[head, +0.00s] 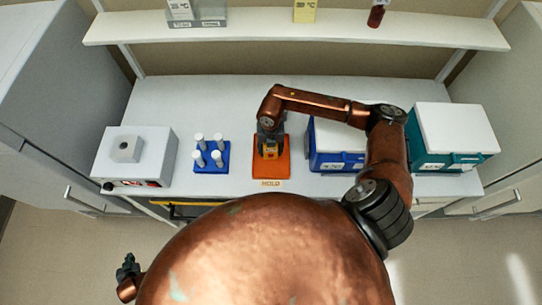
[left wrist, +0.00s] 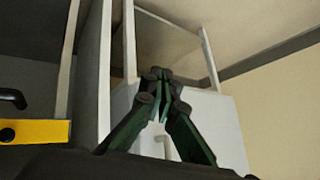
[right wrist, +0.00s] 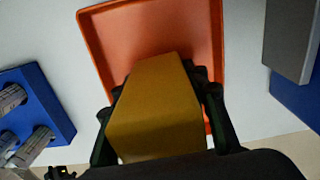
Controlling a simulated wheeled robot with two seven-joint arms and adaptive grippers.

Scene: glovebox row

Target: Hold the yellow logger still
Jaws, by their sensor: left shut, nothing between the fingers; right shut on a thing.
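The yellow logger (right wrist: 152,105) is between the fingers of my right gripper (right wrist: 160,95), which is shut on it over the orange tray. In the head view the logger (head: 270,150) shows only in part below my right gripper (head: 269,138). The orange tray (head: 260,172) lies on the bench behind a label reading HOLD, and its rim shows in the right wrist view (right wrist: 88,30). I cannot tell whether the logger touches the tray. My left gripper (head: 127,268) is low at the left, away from the bench; in the left wrist view (left wrist: 160,115) it is shut and empty.
A blue rack (head: 211,158) with several white-capped tubes stands left of the tray. A grey device (head: 134,155) is further left. A blue box (head: 335,160) and a teal box (head: 450,135) with pale lids stand right. A shelf (head: 290,30) runs above the bench.

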